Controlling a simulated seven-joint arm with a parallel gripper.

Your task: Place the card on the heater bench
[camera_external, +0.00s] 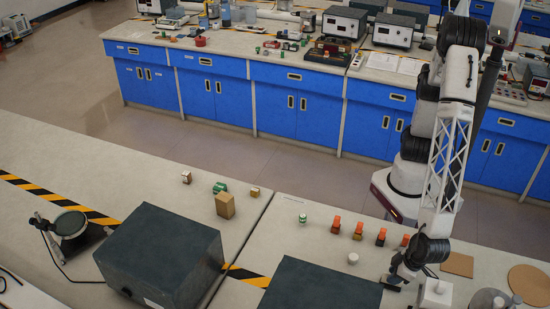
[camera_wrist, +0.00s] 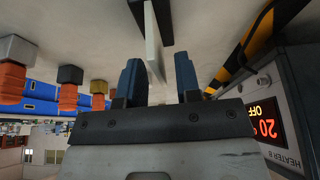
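My gripper (camera_wrist: 158,78) shows two dark blue fingers standing apart, with a gap between them. A thin pale upright piece (camera_wrist: 152,42), possibly the card, shows in line with that gap, beside a dark bar (camera_wrist: 165,20); I cannot tell whether it lies between the fingers or beyond them. In the external view my gripper (camera_external: 394,281) is low over the bench at the lower right, and the card cannot be made out there. A heater (camera_wrist: 270,118) labelled "HEATER B" reads 20 and OFF at the right of the wrist view. A dark flat-topped box (camera_external: 322,288) stands left of my gripper.
Several orange-topped bottles (camera_external: 358,231) stand in a row behind my gripper. A white block (camera_external: 435,293) is close on its right. A large grey box (camera_external: 160,250) is farther left, with striped tape (camera_external: 245,276) between the boxes. A brown square (camera_external: 457,264) lies at the right.

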